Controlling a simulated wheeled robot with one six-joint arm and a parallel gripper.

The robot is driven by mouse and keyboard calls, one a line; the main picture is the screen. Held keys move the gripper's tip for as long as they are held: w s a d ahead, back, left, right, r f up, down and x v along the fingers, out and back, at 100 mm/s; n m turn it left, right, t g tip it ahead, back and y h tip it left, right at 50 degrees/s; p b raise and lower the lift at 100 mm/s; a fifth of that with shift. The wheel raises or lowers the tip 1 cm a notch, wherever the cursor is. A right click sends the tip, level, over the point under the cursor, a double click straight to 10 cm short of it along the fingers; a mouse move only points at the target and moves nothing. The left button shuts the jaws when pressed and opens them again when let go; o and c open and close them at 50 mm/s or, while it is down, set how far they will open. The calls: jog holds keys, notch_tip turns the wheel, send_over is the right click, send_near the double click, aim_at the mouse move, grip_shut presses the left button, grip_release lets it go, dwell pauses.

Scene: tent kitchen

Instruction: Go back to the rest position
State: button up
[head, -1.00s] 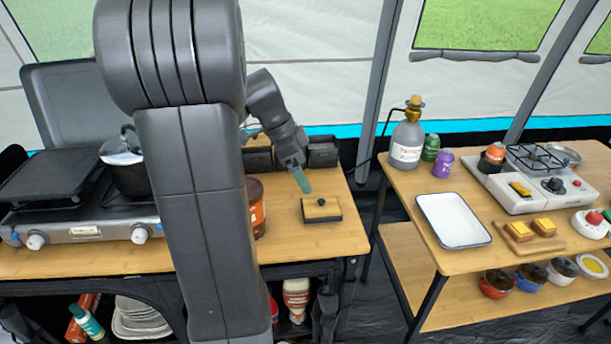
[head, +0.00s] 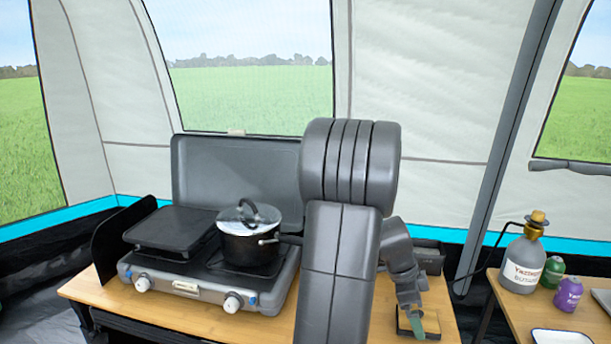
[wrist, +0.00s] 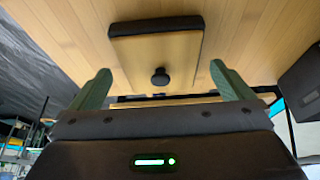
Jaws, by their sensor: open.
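My gripper (wrist: 163,92) shows in the wrist view with its two green fingers wide apart and nothing between them. Beyond the fingertips lies a small wooden block with a dark edge and a black knob (wrist: 160,50) on the wooden table. The gap between the fingers and the block is hard to judge. In the head view my arm rises in front of the table, and my gripper is low at the right end of the table, above the same block (head: 404,325), which it partly covers.
A two-burner camping stove (head: 200,285) with a griddle plate (head: 170,228) and a lidded black pot (head: 250,247) stands left of my arm. A gas bottle (head: 521,262), a green canister (head: 552,272) and a purple canister (head: 568,294) stand on the right table.

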jog(key=shift+b+x, duration=0.45)
jog(key=shift+x, duration=0.5)
jog(key=shift+a+r+p, duration=0.2)
jog(key=shift+r+p, duration=0.25)
jog(key=shift+r, duration=1.7)
jog(key=shift+f, duration=0.1)
